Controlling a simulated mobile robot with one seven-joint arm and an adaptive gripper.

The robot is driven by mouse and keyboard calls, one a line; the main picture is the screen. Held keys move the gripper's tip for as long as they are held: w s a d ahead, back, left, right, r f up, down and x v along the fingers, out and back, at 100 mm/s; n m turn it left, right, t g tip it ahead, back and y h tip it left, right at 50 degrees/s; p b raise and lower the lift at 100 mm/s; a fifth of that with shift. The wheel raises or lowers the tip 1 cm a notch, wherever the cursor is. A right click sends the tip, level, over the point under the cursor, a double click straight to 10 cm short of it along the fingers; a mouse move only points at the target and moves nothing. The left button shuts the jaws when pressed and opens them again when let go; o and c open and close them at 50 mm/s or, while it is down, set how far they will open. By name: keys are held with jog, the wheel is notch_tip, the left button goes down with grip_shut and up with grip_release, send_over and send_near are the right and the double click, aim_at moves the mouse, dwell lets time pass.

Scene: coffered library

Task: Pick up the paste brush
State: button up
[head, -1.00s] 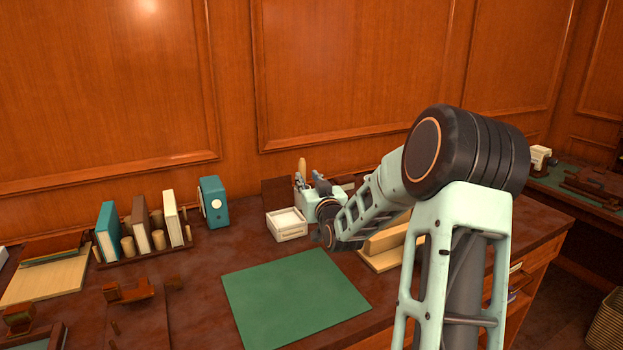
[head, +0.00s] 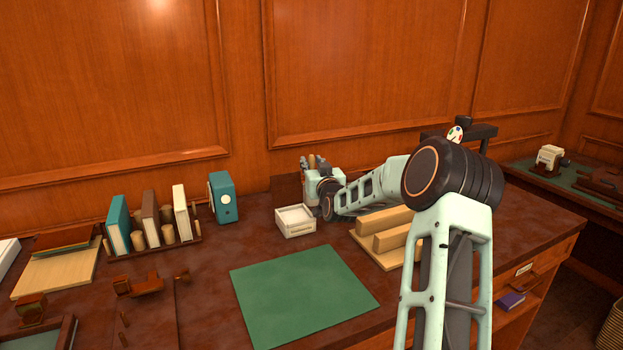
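A pale wooden handle (head: 312,161), which may be the paste brush, stands upright near the wall at the back of the desk. Its lower part and whatever holds it are hidden behind my wrist. My gripper (head: 307,165) is at the far end of my arm, with dark grey finger-like parts close around the handle. They are too small and overlapped to tell whether they touch it, or whether they are open or shut.
A white open box (head: 295,229) stands just left of my wrist. A stepped wooden block (head: 385,240) lies below my forearm. A green mat (head: 303,293) covers the front middle. A book rack (head: 155,247) and a teal box (head: 223,198) stand at the left.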

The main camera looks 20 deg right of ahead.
jog(key=shift+w, duration=0.45)
jog(key=shift+c, duration=0.5)
grip_shut()
